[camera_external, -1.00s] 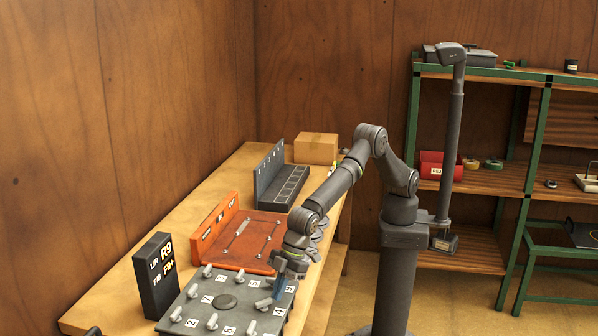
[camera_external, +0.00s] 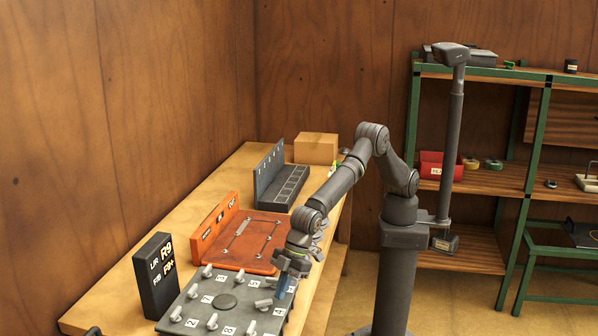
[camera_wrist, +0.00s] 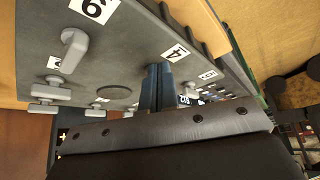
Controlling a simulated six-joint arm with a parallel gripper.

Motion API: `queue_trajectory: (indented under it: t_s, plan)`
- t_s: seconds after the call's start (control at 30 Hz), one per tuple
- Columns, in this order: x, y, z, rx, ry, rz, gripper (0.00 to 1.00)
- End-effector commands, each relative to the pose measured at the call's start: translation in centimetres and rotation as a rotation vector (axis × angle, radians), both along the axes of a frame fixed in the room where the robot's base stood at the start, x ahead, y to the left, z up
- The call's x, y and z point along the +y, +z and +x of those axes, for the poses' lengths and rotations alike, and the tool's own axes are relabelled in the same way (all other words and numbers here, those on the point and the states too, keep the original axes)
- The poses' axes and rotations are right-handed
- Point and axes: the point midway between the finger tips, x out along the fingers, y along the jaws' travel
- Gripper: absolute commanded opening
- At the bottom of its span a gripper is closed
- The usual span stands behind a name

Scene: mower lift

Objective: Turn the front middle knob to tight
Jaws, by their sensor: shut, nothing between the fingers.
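A grey panel (camera_external: 225,300) with several light grey knobs and number labels lies on the bench. My gripper (camera_external: 280,292) is over its right edge, with blue fingers pointing down. The fingers (camera_wrist: 155,75) are shut and empty in the wrist view, beside the label 4 (camera_wrist: 177,53). A knob (camera_external: 264,303) is just left of the fingers in the external view; I cannot tell whether they touch. Another knob (camera_wrist: 73,48) shows clear of the fingers in the wrist view. Which knob is the front middle one, and its tight mark, cannot be read.
A black display box (camera_external: 155,275) with lit characters stands left of the panel. An orange tray (camera_external: 205,240) lies behind it, with a dark slotted rack (camera_external: 280,190) and a cardboard box (camera_external: 316,148) farther back. A green-framed shelf (camera_external: 490,180) stands at the right.

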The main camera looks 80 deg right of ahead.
Motion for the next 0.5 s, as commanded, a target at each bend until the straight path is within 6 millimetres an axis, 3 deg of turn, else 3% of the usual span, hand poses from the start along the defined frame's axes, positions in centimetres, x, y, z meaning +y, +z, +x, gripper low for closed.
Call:
queue_trajectory:
  t_s: [0.5]
  plan:
    - [0.0, 5.4, 0.0, 0.001, 0.000, 0.000, 0.00]
